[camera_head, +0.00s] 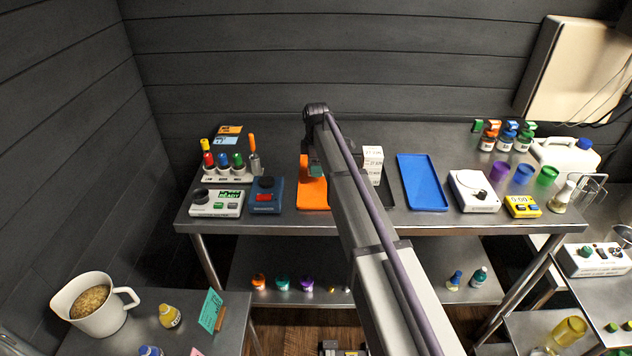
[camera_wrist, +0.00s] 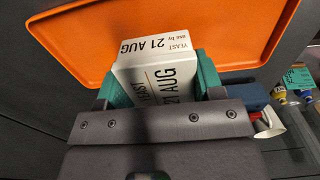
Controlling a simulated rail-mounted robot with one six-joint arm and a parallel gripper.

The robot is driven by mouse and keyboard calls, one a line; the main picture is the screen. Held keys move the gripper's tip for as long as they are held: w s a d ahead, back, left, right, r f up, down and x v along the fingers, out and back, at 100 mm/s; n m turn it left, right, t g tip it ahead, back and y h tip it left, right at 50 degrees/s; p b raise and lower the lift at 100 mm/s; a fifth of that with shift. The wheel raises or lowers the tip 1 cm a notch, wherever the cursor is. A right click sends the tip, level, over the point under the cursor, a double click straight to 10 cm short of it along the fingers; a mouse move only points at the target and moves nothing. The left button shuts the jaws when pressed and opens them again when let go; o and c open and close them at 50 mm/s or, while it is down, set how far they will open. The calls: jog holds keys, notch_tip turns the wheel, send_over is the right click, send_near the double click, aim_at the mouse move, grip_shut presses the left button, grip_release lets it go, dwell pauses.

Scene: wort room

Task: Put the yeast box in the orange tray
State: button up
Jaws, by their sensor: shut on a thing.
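My gripper (camera_wrist: 155,85) is shut on a white yeast box (camera_wrist: 160,60), its green fingers on either side of it. The box is printed "YEAST use by 21 AUG". In the wrist view it overlaps the orange tray (camera_wrist: 85,45); I cannot tell whether it touches the tray's surface. In the head view, the orange tray (camera_head: 313,194) lies on the steel bench, with my gripper (camera_head: 316,171) over it. The held box is hidden there by my arm.
Another white box (camera_head: 373,165) stands right of my arm on a dark tray (camera_head: 387,195), partly hidden. A blue tray (camera_head: 422,182) lies empty farther right. A blue device (camera_head: 266,195) with a red part sits close left of the orange tray. Bottles and a rack stand beyond it.

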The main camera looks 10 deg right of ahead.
aim_at(317, 179)
notch_tip(317, 179, down, 4)
jog(key=b, duration=0.3)
jog(key=shift+r, duration=0.35)
jog(key=shift+f, duration=0.2)
jog(key=o, duration=0.9)
jog(key=shift+o, duration=0.2)
jog(key=shift+r, duration=0.15)
